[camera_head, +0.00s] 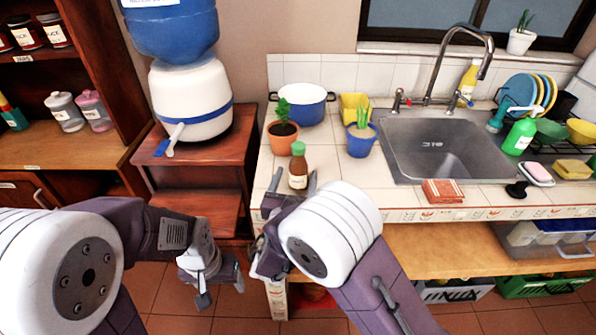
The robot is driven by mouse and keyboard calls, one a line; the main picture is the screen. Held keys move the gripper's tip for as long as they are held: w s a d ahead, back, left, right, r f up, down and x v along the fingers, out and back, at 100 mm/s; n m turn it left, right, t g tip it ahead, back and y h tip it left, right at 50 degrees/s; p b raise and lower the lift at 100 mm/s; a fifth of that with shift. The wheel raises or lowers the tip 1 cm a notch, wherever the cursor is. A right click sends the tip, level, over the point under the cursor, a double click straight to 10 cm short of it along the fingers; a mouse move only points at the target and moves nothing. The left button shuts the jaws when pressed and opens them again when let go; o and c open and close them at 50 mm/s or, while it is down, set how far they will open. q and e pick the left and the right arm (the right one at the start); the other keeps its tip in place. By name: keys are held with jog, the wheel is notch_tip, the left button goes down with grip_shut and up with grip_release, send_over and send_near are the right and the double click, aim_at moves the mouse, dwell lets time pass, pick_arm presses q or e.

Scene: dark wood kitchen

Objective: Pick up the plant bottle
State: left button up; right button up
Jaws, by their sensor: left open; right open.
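A small brown bottle (298,168) with a green cap and a pale label stands upright on the tiled counter (345,187), near its front left edge. My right gripper (292,181) is open, with one finger on the left and one on the right of the bottle's lower part as seen in the picture. I cannot tell whether the fingers touch it. My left gripper (221,287) is open and empty, low in front of the wooden stand and left of the counter. The bottle's base is partly hidden by my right gripper.
Behind the bottle are a potted plant (283,138) in terracotta, a blue-potted plant (361,141) and a blue pot (304,110). A water dispenser (190,105) stands left.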

aim_at(301, 160)
jog(key=w, duration=0.3)
jog(key=shift+w+d, duration=0.1)
jog(key=shift+d, duration=0.3)
jog(key=shift+c, duration=0.3)
jog(key=c, duration=1.5)
jog(key=shift+r, duration=0.1)
jog(key=shift+r, duration=0.35)
jog(key=r, duration=0.2)
jog(key=r+p, duration=0.1)
jog(key=r, duration=0.1)
jog(key=shift+d, duration=0.35)
jog(key=s+d+r, duration=0.1)
jog(key=d+r, duration=0.1)
jog(key=d, duration=0.1)
jog(key=s+d+r, duration=0.1)
jog(key=d+r, duration=0.1)
jog(key=d, duration=0.2)
jog(key=d+r, duration=0.2)
jog(key=d, duration=0.1)
jog(key=shift+s+d, duration=0.3)
jog(key=shift+s, duration=0.1)
